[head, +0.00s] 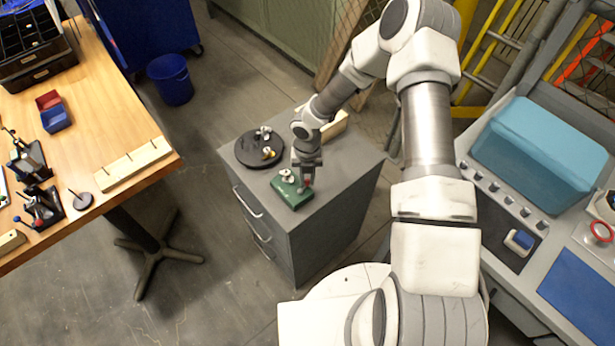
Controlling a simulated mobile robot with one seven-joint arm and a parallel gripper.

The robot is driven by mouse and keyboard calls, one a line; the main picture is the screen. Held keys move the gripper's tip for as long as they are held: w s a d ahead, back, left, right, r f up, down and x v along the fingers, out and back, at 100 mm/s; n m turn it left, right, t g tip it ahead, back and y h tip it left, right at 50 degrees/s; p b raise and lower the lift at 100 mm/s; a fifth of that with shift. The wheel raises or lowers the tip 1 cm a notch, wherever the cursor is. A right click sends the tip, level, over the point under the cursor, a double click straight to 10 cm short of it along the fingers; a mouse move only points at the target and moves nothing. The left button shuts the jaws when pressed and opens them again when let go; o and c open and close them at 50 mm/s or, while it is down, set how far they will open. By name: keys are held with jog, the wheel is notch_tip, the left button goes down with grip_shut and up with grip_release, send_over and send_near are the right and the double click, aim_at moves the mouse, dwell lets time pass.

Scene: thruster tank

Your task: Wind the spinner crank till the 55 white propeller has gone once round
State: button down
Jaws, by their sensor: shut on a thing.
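A small green spinner box (291,190) sits on top of the grey drawer cabinet near its front corner. A small white propeller (287,176) shows on its upper left side; any number on it is too small to read. My gripper (307,178) reaches down from above at the right side of the box. It is shut on the crank's red knob (308,182), of which only a little shows. The rest of the crank is hidden by the fingers or too small to make out.
A black round stand (250,151) with several small propeller-like parts lies behind the box on the grey cabinet (345,185). A pale wooden block (335,125) is at the back. A wooden workbench (95,110) stands left, with open floor between. A blue bin (170,79) is behind.

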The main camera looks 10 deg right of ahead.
jog(key=c, duration=0.8)
grip_release()
notch_tip(320, 180, up, 18)
jog(key=p, duration=0.1)
jog(key=shift+f, duration=0.25)
